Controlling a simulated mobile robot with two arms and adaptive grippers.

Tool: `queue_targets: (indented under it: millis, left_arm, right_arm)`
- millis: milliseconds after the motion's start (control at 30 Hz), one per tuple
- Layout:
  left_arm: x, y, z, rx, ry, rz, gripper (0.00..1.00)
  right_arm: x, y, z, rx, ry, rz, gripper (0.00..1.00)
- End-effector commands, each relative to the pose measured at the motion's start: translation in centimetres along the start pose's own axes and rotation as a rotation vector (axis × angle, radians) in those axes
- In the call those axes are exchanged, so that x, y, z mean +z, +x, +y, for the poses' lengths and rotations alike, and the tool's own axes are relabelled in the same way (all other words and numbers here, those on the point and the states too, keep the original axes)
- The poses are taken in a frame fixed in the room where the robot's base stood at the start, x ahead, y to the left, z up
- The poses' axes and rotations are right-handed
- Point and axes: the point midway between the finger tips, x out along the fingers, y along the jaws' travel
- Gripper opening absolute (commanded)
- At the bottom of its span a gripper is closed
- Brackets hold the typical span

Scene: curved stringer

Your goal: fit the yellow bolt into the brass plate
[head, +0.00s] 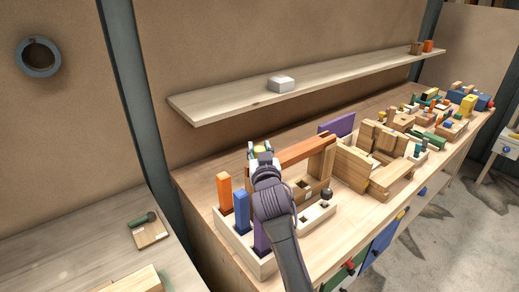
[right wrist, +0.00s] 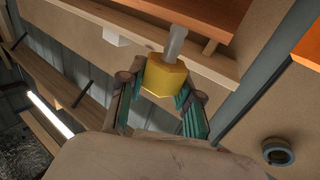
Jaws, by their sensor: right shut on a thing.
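My right gripper (head: 262,158) is above the near left part of the workbench, among the wooden blocks. It is shut on the yellow bolt, which shows in the right wrist view (right wrist: 164,76) as a yellow head between the two fingers, with a grey shank pointing up and away in that picture. In the head view only a small bit of the yellow bolt (head: 259,148) shows past the gripper. I cannot make out the brass plate for certain in either view. My left gripper is not in view.
A wooden base with orange (head: 225,192) and blue (head: 241,208) upright blocks stands close to my right arm. A reddish-brown beam (head: 305,148) lies right of the gripper. A shelf (head: 330,86) with a white block (head: 281,84) hangs behind. Several parts crowd the bench rightward.

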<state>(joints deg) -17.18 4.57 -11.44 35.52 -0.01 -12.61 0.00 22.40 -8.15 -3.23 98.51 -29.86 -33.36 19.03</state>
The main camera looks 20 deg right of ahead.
Motion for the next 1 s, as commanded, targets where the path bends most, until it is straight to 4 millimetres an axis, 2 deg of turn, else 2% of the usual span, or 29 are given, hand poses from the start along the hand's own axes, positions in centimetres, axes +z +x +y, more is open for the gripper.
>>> queue_targets:
  millis: [667, 700, 867, 1000]
  left_arm:
    - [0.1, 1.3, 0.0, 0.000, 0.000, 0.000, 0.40]
    - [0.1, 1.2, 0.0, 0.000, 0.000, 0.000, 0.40]
    - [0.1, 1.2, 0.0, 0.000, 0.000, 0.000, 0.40]
    - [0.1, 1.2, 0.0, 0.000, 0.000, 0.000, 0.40]
  right_arm:
    - [1.7, 0.0, 0.0, 0.000, 0.000, 0.001, 0.00]
    - [1.7, 0.0, 0.0, 0.000, 0.000, 0.002, 0.37]
    - [1.6, 0.0, 0.0, 0.000, 0.000, 0.001, 0.63]
    - [1.7, 0.0, 0.0, 0.000, 0.000, 0.001, 0.63]
